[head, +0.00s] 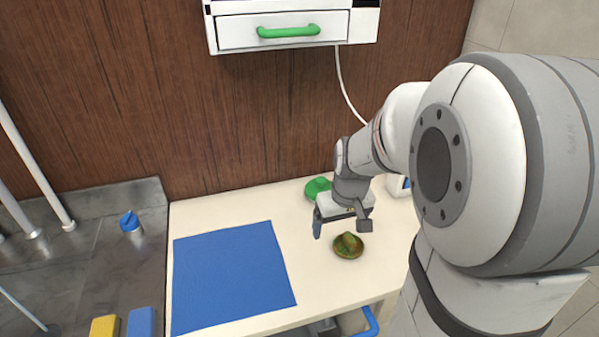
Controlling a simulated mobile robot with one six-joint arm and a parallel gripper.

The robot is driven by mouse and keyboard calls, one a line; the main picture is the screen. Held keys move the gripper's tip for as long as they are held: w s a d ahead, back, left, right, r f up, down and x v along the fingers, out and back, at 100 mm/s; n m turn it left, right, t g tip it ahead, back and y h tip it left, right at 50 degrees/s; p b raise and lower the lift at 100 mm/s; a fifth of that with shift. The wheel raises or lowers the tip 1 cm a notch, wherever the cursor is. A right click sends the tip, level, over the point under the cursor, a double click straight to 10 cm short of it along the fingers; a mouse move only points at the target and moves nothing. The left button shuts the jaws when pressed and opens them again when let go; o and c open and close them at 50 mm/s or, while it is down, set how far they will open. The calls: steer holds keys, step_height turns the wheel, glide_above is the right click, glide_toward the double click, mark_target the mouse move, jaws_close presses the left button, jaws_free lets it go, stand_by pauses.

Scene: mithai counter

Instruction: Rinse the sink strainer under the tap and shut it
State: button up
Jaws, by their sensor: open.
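A small round brown-green piece with a raised knob (348,246), which looks like the soiled sink strainer, lies on the cream table. My gripper (341,223) points down, open and empty, with its fingers just above and behind this piece. I cannot tell from this view whether a finger touches it. A blue knob (130,221) stands on the dark steel counter at the left; it may be the tap's handle. No spout or running water shows clearly.
A blue mat (230,275) covers the table's left part. A green round thing (317,188) stands behind my gripper, partly hidden. A yellow block (104,326) and a blue block (141,322) are at the lower left. A drawer with a green handle (288,31) hangs above.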

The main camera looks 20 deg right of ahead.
mark_target(350, 237)
steer(key=shift+o, duration=1.3)
steer(key=shift+g, duration=0.3)
steer(key=w+d+f, duration=0.2)
steer(key=w+d+f+p, duration=0.1)
steer(key=d+f, duration=0.2)
steer(key=w+d+f, duration=0.2)
steer(key=shift+w+d+f, duration=0.15)
steer(key=shift+w+f, duration=0.2)
steer(key=shift+f, duration=0.05)
steer(key=shift+d+f, duration=0.15)
steer(key=shift+f, duration=0.15)
steer(key=shift+w+a+f+p, duration=0.1)
steer(key=shift+w+f+p, duration=0.25)
steer(key=shift+f, duration=0.9)
steer(key=shift+w+a+f+p, duration=0.15)
steer(key=shift+f+p, duration=0.35)
steer(key=shift+f, duration=0.75)
steer(key=shift+w+d+f+p, duration=0.1)
steer(key=shift+w+f+p, duration=0.25)
steer(key=shift+f, duration=0.9)
steer(key=shift+c, duration=0.3)
steer(key=c, duration=0.9)
